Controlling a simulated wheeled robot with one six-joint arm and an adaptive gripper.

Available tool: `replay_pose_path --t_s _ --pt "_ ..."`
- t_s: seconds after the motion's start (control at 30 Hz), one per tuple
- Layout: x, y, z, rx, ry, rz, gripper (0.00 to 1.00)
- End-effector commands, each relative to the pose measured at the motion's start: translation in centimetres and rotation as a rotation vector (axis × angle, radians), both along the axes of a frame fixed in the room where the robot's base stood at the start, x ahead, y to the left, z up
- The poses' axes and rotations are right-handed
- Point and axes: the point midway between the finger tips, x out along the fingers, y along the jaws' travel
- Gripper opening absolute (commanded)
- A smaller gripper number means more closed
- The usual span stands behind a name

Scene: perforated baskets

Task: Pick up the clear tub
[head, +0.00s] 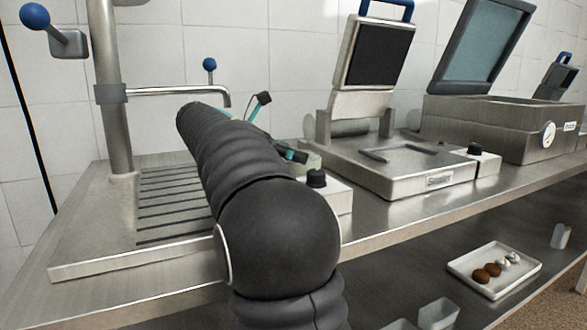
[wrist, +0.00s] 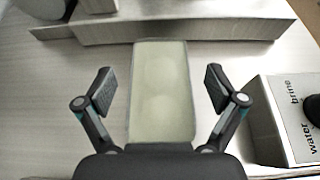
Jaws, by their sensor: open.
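A pale, greenish, see-through rectangular tub (wrist: 163,110) lies lengthwise in the middle of the wrist view. Its near end is hidden by my gripper's body. My gripper (wrist: 158,88) is open, with one finger on each side of the tub and a gap to it on both sides. Whether the fingers are at the tub's height I cannot tell. In the head view my gripper (head: 278,127) shows past my dark arm, above the steel counter.
A steel box with a black knob (head: 325,193), labelled "brine" and "water" (wrist: 285,125), stands right of the tub. A steel machine (head: 410,180) stands beyond. A ribbed drainboard (head: 172,205) lies left. A white tray (head: 492,285) and clear containers (head: 437,314) sit below.

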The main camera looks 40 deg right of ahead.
Motion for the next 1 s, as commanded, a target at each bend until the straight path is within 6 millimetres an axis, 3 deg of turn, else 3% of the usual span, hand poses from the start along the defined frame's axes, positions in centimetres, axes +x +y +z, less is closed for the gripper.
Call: replay_pose_path --t_s 0.13,0.37,0.7,1.0 --pt "-0.5 -1.7 -0.8 0.000 -0.001 -0.001 0.94" --pt "-0.5 -2.0 -0.8 0.000 -0.001 0.001 0.94" --pt "-0.5 -1.9 -0.8 -0.001 -0.002 0.000 0.18" --pt "-0.5 -2.0 -0.1 -0.001 -0.002 0.000 0.18"
